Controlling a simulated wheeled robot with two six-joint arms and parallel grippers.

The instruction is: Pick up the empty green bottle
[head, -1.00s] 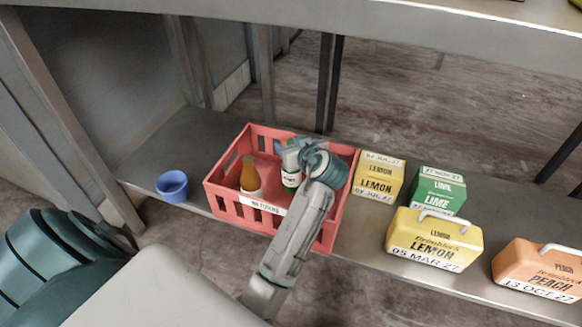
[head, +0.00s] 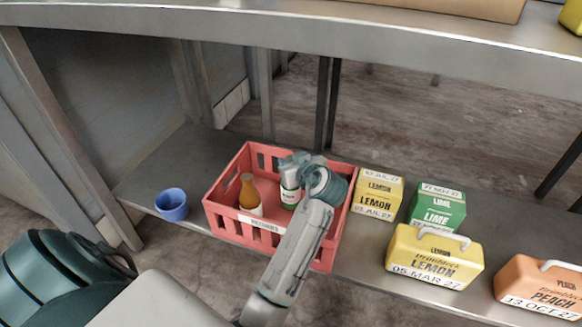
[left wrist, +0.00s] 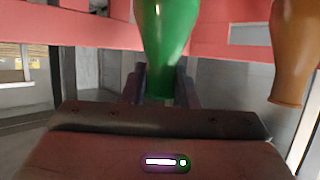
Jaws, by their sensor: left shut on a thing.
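The green bottle (head: 289,196), with a white label, stands in the red crate (head: 226,216) on the lower shelf. My left gripper (head: 293,172) reaches into the crate from above and is shut on the bottle's upper part. In the left wrist view the green bottle (left wrist: 166,35) has its narrow end between the dark fingers (left wrist: 158,84). The crate's floor and the bottle's base are partly hidden by the front wall and my arm. My right gripper is not in view.
An orange bottle (head: 248,191) stands left of the green one inside the crate. A blue cup (head: 172,204) is left of the crate. Lemon (head: 378,194), lime (head: 437,207) and peach (head: 539,287) packs stand to the right.

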